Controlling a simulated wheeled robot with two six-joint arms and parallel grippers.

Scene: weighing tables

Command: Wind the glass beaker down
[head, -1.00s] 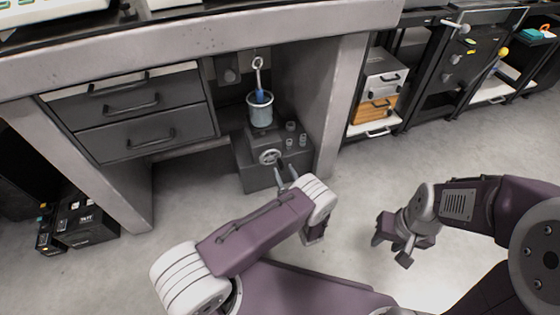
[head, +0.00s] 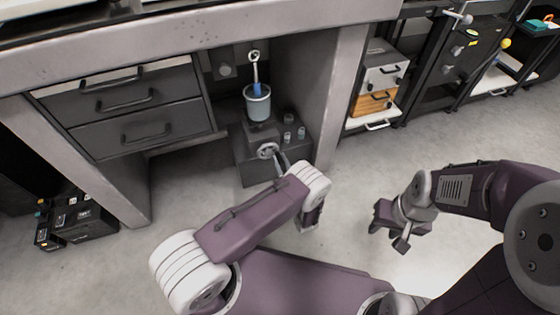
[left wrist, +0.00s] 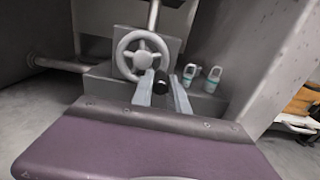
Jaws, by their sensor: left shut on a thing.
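The glass beaker (head: 258,108) stands upright on a small platform above a dark grey box (head: 250,173) under the table. A blue object (head: 257,89) hangs into it from a hook and rod. A spoked handwheel (head: 267,151) sits on the front of the box; it shows larger in the left wrist view (left wrist: 128,62). My left gripper (head: 281,161) is at the wheel, its fingers shut on the wheel's black handle knob (left wrist: 160,87). The beaker is outside the left wrist view. My right gripper (head: 392,242) is over the floor, away from the box; its jaws are unclear.
Several small weights (head: 289,135) stand on the box right of the wheel. The table leg (head: 341,90) is close on the right, and a drawer unit (head: 130,120) is on the left. A shelf with a wooden-fronted box (head: 374,103) is further right. The floor in front is clear.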

